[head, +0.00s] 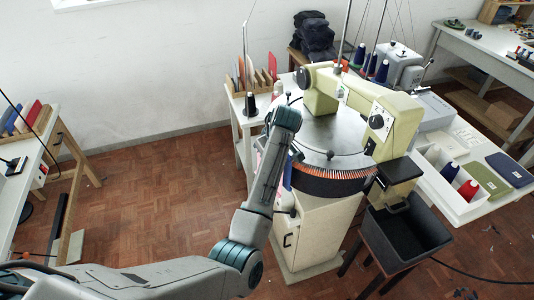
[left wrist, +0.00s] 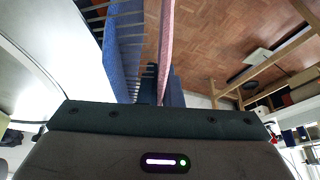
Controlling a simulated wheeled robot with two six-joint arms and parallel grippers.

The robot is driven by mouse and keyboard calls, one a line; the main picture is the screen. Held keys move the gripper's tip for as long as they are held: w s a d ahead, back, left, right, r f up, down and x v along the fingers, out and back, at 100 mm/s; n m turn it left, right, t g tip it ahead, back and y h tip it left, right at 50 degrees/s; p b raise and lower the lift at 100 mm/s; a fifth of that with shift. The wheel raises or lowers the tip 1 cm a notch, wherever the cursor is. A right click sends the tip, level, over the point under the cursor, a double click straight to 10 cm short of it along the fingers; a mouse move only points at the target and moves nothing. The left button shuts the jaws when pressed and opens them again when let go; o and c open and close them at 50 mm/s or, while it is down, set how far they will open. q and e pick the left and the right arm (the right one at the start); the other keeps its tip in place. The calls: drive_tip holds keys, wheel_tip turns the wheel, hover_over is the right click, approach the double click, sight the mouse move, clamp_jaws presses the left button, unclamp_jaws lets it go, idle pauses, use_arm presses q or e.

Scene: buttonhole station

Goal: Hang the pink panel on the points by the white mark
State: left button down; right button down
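In the left wrist view a pink panel (left wrist: 167,32) shows nearly edge-on, rising from between the fingers of my left gripper (left wrist: 160,88), which looks shut on it. A blue panel (left wrist: 124,50) hangs just left of it, beside a row of thin points (left wrist: 96,14); the pink panel appears apart from it. In the head view the round machine's ring of points (head: 335,184) runs along the front of its metal dial (head: 330,136). My left arm reaches to the dial's left side and hides the gripper there. I cannot make out the white mark. My right gripper is not in view.
The machine's cream arm (head: 385,108) spans the dial. A black bin (head: 408,232) stands at its front right. A white table (head: 420,158) with cones and folded fabric is on the right. A table (head: 30,165) stands far left. The floor between is open.

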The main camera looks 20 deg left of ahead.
use_arm(q)
drive_tip(key=shift+w+d, duration=0.35)
drive_tip(key=shift+w, duration=0.05)
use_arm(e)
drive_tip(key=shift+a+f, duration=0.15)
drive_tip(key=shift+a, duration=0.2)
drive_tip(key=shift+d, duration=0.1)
use_arm(q)
drive_tip(key=c, duration=1.8)
unclamp_jaws()
drive_tip(key=shift+o, duration=1.3)
drive_tip(key=shift+s+a+r, duration=0.15)
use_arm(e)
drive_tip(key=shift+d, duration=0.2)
use_arm(q)
drive_tip(key=shift+r, duration=0.1)
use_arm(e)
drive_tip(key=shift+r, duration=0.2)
